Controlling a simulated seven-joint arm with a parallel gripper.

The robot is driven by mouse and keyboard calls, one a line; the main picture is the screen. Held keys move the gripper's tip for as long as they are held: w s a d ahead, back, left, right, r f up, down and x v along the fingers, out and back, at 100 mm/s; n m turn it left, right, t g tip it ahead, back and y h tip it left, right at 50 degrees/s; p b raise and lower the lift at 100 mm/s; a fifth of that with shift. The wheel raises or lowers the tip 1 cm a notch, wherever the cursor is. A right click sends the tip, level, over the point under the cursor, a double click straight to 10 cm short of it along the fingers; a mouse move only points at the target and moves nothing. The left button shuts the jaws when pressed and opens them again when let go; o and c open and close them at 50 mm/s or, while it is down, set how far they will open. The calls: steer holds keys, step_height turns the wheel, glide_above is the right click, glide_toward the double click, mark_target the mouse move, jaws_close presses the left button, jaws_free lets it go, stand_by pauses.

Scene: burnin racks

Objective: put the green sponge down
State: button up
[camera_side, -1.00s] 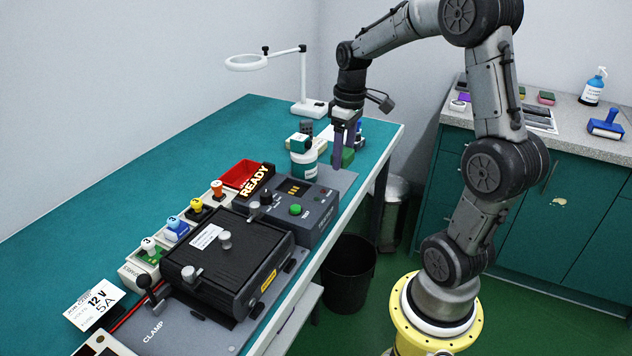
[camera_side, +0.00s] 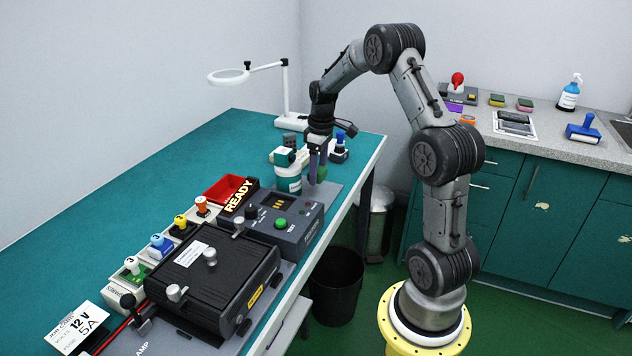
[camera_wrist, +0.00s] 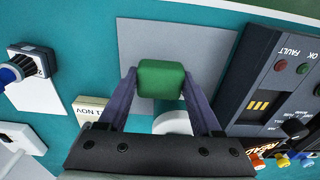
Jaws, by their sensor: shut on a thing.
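The green sponge (camera_wrist: 161,78) is a small block between the two fingertips of my gripper (camera_wrist: 160,84) in the wrist view. My gripper is shut on it, with a purple-grey finger on each side. Below the sponge in the wrist view is a plain grey plate (camera_wrist: 200,40). I cannot tell whether the sponge touches it.
A dark panel device with a green button (camera_side: 281,224) stands close to the gripper. The grey plate has free room around the sponge.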

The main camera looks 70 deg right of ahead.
mark_target(316, 190)
steer(key=shift+w+d+f, duration=0.4)
steer(key=shift+w+f, duration=0.1)
steer(key=shift+f, duration=1.7)
steer(key=shift+f, duration=0.15)
steer(key=o, duration=1.3)
